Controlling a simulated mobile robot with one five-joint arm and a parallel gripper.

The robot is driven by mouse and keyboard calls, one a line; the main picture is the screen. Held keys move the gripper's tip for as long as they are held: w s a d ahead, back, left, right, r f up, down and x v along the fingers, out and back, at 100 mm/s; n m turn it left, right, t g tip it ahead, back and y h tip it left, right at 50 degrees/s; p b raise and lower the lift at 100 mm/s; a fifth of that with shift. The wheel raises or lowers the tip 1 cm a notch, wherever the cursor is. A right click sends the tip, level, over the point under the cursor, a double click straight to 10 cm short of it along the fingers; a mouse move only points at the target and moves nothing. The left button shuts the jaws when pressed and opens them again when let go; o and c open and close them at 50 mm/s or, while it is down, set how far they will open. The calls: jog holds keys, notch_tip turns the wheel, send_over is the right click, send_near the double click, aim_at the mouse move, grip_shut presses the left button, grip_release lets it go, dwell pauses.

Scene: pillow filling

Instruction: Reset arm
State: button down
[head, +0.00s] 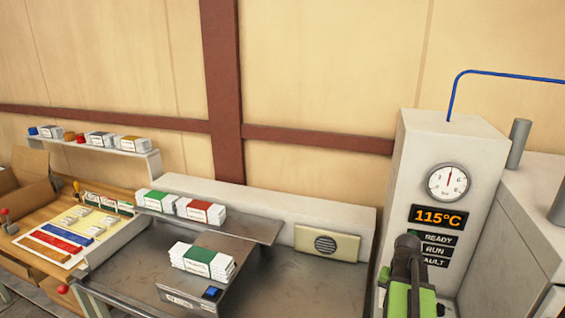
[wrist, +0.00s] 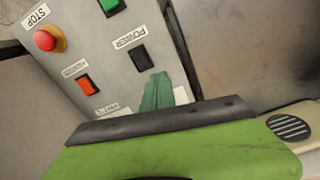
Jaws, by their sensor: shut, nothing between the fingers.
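My gripper (head: 408,242) is at the lower right of the head view, a dark end above a green part of my arm (head: 397,298). It shows in front of the white machine cabinet (head: 412,150) with its round gauge and 115°C display. It is shut and holds nothing. In the wrist view, a green body with a dark front edge fills the bottom, and a dark green piece sticks up beyond it. Behind it is a grey control panel (wrist: 95,50) with a red STOP button (wrist: 48,39) and several switches. Whether the gripper touches the panel cannot be told.
A grey metal table (head: 135,262) with a raised shelf (head: 225,222) and white packs (head: 203,260) lies left of the cabinet. A wooden bench with coloured strips and a cardboard box (head: 28,178) is far left. A blue hose (head: 510,74) runs above the cabinet.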

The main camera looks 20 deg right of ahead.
jog(key=w+a+n, duration=0.2)
jog(key=a+n, duration=0.1)
jog(key=a, duration=0.9)
jog(key=w+a+n, duration=0.3)
jog(key=a, duration=0.9)
jog(key=w+a+n, duration=0.3)
jog(key=a, duration=0.9)
jog(key=shift+a+n, duration=0.15)
jog(key=shift+n, duration=0.15)
jog(key=shift+s, duration=0.1)
